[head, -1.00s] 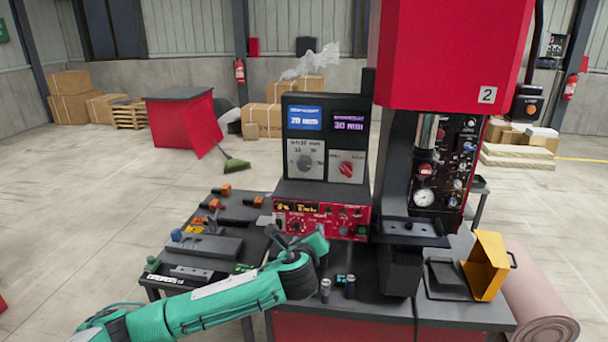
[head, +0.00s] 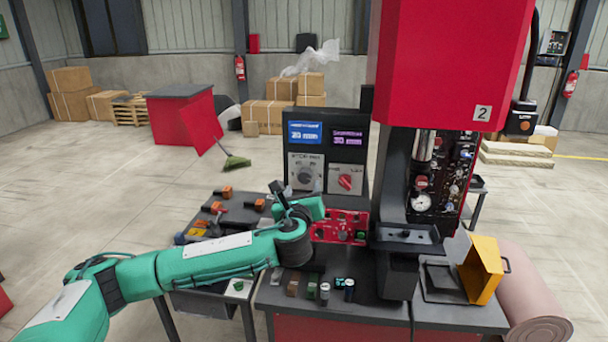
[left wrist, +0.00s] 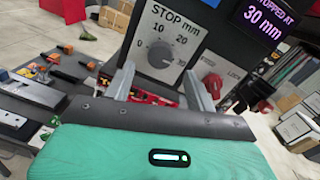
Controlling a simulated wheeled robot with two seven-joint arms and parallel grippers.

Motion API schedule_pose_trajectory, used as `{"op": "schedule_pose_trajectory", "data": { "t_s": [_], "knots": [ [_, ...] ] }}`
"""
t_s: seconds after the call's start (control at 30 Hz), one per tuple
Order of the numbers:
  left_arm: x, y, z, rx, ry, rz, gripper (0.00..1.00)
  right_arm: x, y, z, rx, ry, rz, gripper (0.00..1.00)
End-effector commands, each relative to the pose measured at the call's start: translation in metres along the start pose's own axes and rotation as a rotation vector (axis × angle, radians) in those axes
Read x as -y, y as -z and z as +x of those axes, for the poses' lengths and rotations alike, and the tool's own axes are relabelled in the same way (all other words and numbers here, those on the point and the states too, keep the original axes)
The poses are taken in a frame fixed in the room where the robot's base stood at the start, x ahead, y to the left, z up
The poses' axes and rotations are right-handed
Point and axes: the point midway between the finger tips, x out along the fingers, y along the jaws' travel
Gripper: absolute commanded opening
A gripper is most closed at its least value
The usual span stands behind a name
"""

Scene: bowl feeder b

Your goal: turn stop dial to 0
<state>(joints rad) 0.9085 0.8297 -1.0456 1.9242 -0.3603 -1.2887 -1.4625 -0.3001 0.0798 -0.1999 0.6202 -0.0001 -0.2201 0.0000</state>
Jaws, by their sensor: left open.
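The stop dial (head: 304,175) is a dark round knob on a pale plate on the black panel. In the left wrist view the dial (left wrist: 160,54) sits under the words STOP mm, with a scale of 0, 10, 20 and 30. Its exact pointer direction is hard to read. My left gripper (head: 297,198) is raised just in front of the panel, below the dial. In the left wrist view the open gripper (left wrist: 163,84) has a finger on each side below the dial, with nothing between them. My right gripper is not in view.
A red lock knob (head: 345,182) is right of the dial. Above are a blue display (head: 304,132) and a purple display (head: 347,136) reading 30 mm. A red control box (head: 340,227) stands below. The red press (head: 430,60) stands close on the right.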

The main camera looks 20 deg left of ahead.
Motion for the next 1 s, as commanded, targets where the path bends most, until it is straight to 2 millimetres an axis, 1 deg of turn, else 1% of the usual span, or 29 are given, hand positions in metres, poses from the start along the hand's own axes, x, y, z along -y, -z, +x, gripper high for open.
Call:
{"op": "schedule_pose_trajectory", "data": {
  "t_s": [0.03, 0.1, 0.3, 0.43, 0.73, 0.77, 0.8, 0.97, 1.0],
  "knots": [
    [0.001, -0.004, 0.009, 0.001, -0.001, 0.002, 0.56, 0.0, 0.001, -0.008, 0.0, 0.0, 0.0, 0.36],
    [0.001, -0.004, 0.02, 0.001, -0.002, 0.002, 0.56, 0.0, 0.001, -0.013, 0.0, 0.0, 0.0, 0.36],
    [0.001, -0.002, 0.041, 0.0, -0.001, 0.0, 0.56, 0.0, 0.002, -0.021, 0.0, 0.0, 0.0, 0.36],
    [0.0, 0.0, 0.047, 0.0, 0.0, 0.0, 0.56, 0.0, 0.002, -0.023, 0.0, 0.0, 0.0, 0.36],
    [0.0, 0.0, 0.048, 0.0, 0.001, 0.0, 0.56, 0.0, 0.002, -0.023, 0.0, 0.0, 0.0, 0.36],
    [0.0, 0.0, 0.048, 0.0, 0.001, 0.0, 0.52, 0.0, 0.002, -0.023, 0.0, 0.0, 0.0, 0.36],
    [0.0, 0.0, 0.048, 0.0, 0.001, 0.0, 0.44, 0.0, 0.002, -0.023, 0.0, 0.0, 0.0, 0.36],
    [0.0, 0.0, 0.048, 0.0, 0.0, 0.0, 0.13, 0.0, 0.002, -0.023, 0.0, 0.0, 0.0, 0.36],
    [0.0, 0.0, 0.048, 0.0, 0.0, 0.0, 0.11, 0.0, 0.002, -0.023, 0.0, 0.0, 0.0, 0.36]
  ]
}}
